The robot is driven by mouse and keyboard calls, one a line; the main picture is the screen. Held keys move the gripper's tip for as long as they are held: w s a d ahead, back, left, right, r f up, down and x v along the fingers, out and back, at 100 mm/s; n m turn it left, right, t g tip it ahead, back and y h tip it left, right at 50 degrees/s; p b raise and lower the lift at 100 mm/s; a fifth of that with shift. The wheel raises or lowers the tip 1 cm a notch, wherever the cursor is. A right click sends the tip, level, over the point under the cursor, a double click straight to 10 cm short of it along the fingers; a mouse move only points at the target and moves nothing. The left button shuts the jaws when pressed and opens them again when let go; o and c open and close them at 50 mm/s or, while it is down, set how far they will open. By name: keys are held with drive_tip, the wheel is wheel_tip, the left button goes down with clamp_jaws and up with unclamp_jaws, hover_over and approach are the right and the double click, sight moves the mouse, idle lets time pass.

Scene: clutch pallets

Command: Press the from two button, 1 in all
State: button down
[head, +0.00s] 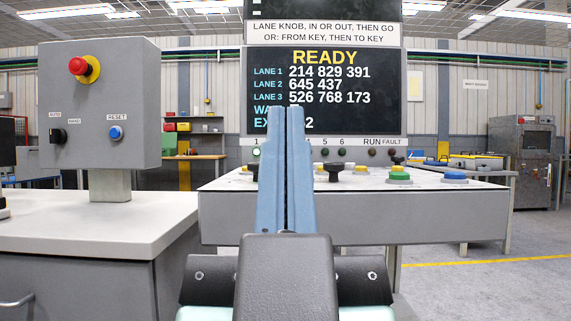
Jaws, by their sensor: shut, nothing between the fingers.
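My gripper (286,110) stands upright in the middle of the head view, its two long blue fingers together and empty. Behind it is a grey console (350,215) with a white top. On that top are a black knob (335,172), a green button (399,175), a blue button (454,176) and small yellow buttons, one right of my fingers (361,169) and one at the left (245,169). No labels are legible there, so I cannot tell which is the from two button. My fingers hide part of the console, and the fingertips overlap the screen, apart from the buttons.
A dark screen (380,85) reads READY with three lane lists; my fingers cover its lower lines. At left, a grey box (130,140) with a red mushroom button (78,66) and blue reset button (116,133) stands on a white-topped cabinet (90,222). Floor at right is clear.

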wheel_tip(320, 180, up, 10)
drive_tip(key=p, duration=1)
